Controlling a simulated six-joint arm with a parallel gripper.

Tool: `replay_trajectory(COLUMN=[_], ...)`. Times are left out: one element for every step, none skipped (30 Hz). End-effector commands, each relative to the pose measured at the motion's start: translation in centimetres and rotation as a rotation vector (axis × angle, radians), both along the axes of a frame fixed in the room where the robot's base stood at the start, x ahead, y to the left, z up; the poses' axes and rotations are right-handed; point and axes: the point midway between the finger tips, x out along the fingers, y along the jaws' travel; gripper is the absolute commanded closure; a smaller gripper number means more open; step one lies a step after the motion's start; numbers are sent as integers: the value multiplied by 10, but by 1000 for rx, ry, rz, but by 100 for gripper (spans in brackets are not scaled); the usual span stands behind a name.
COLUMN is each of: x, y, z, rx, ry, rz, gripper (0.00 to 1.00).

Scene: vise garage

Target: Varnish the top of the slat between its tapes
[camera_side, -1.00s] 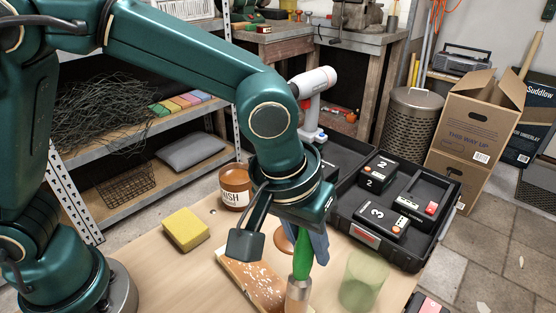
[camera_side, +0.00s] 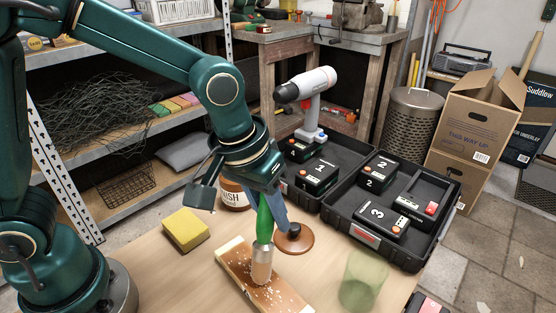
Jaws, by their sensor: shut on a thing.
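My gripper (camera_side: 267,196) is shut on the green handle of a brush (camera_side: 263,222), which it holds upright over the slat (camera_side: 247,276). The brush's metal band and lower end are at the slat's top, around its middle; I cannot tell whether the bristles touch. The slat is brown wood with pale flecks on its top. A pale tape (camera_side: 229,247) crosses its far left end; the near end runs toward the frame's lower edge. The varnish jar (camera_side: 233,195), brown with a white label, stands behind, partly hidden by my gripper.
A yellow sponge (camera_side: 186,229) lies left of the slat. A brown round-based object with a dark knob (camera_side: 294,238) stands right of the brush. A green translucent cup (camera_side: 362,279) is at the right. A black case (camera_side: 341,217) with numbered blocks lies behind.

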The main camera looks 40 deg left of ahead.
Motion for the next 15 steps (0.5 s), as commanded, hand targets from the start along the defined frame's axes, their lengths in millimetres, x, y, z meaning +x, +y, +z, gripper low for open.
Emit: replay_trajectory(x=[1, 1, 2, 2, 2, 3, 3, 3, 3, 3, 4, 4, 4, 5, 5], y=[6, 8, 12, 14, 17, 21, 23, 26, 30, 32, 35, 39, 41, 44, 48], z=[0, 0, 0, 0, 0, 0, 0, 0, 0, 0, 0, 0, 0, 0, 0], rx=[1, 0, 0, 0, 0, 0, 0, 0, -1, -1, 0, 0, 0, -1, -1], ry=[1, 1, 2, 2, 1, 0, -1, 1, 0, 0, 1, 1, 1, 1, 1], rz=[4, 4, 5, 5, 4, 5, 3, 5, 4, 5, 4, 4, 4, 4, 5], gripper=[100, 100, 100, 100, 100, 100, 100, 100, 100, 100, 100, 100, 100, 100, 100])
